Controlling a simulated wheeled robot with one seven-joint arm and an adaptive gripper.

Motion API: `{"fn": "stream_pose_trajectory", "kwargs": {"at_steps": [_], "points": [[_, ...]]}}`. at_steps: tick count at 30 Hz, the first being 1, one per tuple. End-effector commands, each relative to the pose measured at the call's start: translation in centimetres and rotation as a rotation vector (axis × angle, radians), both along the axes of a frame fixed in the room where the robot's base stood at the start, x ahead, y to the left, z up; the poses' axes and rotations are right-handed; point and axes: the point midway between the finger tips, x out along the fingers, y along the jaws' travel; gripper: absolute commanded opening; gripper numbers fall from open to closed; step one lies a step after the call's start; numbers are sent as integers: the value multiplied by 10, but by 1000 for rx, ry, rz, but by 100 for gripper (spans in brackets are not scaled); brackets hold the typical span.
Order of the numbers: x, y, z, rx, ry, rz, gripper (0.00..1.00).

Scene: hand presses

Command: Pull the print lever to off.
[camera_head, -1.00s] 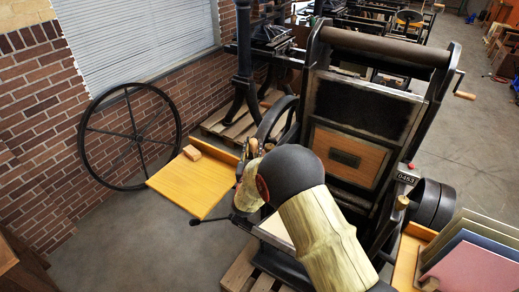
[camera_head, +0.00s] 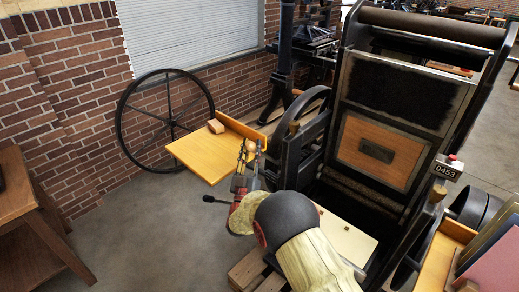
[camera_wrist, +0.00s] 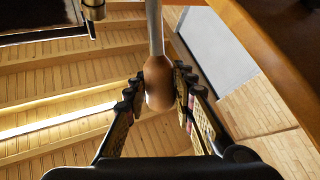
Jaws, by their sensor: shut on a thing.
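The print lever shows in the wrist view as a pale metal rod ending in a brown wooden knob (camera_wrist: 158,88). My gripper (camera_wrist: 156,80) is shut on this knob, one finger on each side, and the rod runs upward between the fingertips. In the head view my gripper (camera_head: 246,152) is at the left side of the dark hand press (camera_head: 337,85), close to the yellow wooden board. There the held knob is hard to make out behind the fingers and wrist.
The yellow board (camera_head: 196,158) carries a small wooden block (camera_head: 216,126). A black-knobbed rod (camera_head: 209,199) sticks out left, below my gripper. A large spoked wheel (camera_head: 128,125) stands at the brick wall. A wooden table (camera_head: 30,205) is at the left; open floor lies between.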

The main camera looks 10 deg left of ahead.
Motion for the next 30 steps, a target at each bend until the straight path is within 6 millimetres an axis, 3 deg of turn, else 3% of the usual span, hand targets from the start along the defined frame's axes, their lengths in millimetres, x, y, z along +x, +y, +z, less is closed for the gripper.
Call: {"fn": "stream_pose_trajectory", "kwargs": {"at_steps": [1, 6, 24, 25, 30], "points": [[-3, 2, -9, -9, -15, 2, 0], [-11, 7, -15, -36, -56, 2, 0], [-17, 11, -21, -59, -79, 4, 0], [-17, 11, -21, -59, -79, 4, 26], [-16, 11, -20, -58, -80, 4, 35]]}}
